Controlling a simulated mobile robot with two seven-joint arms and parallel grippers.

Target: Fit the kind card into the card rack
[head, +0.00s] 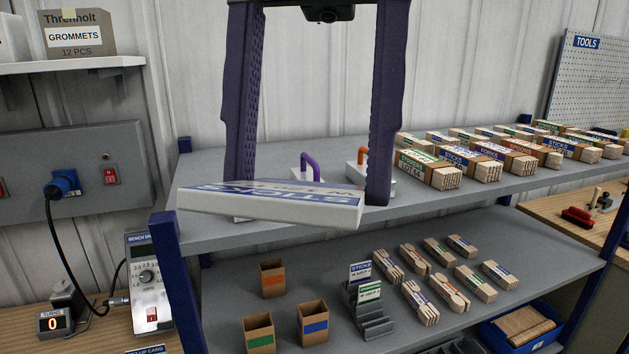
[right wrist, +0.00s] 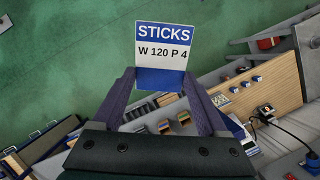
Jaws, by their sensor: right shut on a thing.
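The kind card (head: 265,208) is a white plate with a blue band, held nearly flat and seen almost edge-on in the head view. In the right wrist view the card (right wrist: 162,53) reads STICKS, W 120 P 4. My right gripper (head: 308,192) is shut on the card, with one purple finger at each side, above and in front of the upper shelf. The card rack (head: 374,325) is a grey stepped stand on the lower shelf, below and to the right of the card. Two small cards, one blue-banded and one green-banded, stand in its back. My left gripper is not in view.
Brown open boxes (head: 259,334) stand left of the rack, and wooden bundles (head: 415,303) lie right of it. A blue bin (head: 492,335) sits lower right.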

